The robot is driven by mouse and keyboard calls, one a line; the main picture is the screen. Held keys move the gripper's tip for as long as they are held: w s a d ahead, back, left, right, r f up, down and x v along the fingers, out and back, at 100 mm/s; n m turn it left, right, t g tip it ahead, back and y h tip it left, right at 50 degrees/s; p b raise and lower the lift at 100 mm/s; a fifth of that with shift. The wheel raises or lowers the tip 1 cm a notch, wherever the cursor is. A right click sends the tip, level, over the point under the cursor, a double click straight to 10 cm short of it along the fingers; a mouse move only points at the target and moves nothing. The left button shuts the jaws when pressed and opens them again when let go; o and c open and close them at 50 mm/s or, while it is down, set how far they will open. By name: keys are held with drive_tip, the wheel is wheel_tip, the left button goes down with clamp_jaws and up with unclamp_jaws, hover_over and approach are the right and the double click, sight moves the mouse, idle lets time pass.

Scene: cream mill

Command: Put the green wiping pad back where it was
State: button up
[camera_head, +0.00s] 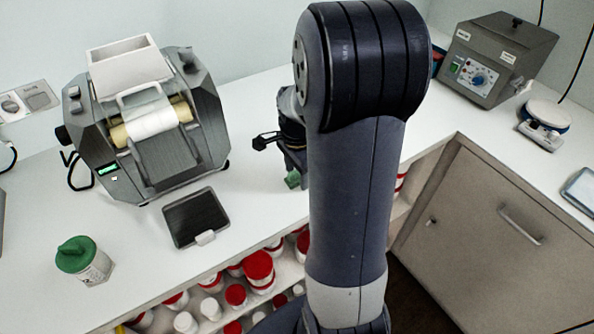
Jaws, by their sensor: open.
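My gripper (276,150) is open, low over the counter just above and beside the green piece in the picture. Its right side is hidden behind my arm.
A grey cream mill (170,165) with rollers and a white hopper stands left on the white counter, a dark tray (196,218) before it. A green-lidded jar (92,268) is front left. Red-lidded jars (258,270) fill the shelf below. A grey control box (490,62) stands back right.

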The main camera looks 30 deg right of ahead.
wheel_tip(320, 180, up, 12)
drive_tip(key=shift+r, duration=0.15)
idle(0.4)
wheel_tip(320, 180, down, 12)
drive_tip(key=shift+f, duration=0.1)
drive_tip(key=shift+w+r, duration=0.1)
drive_tip(key=shift+r, duration=1.8)
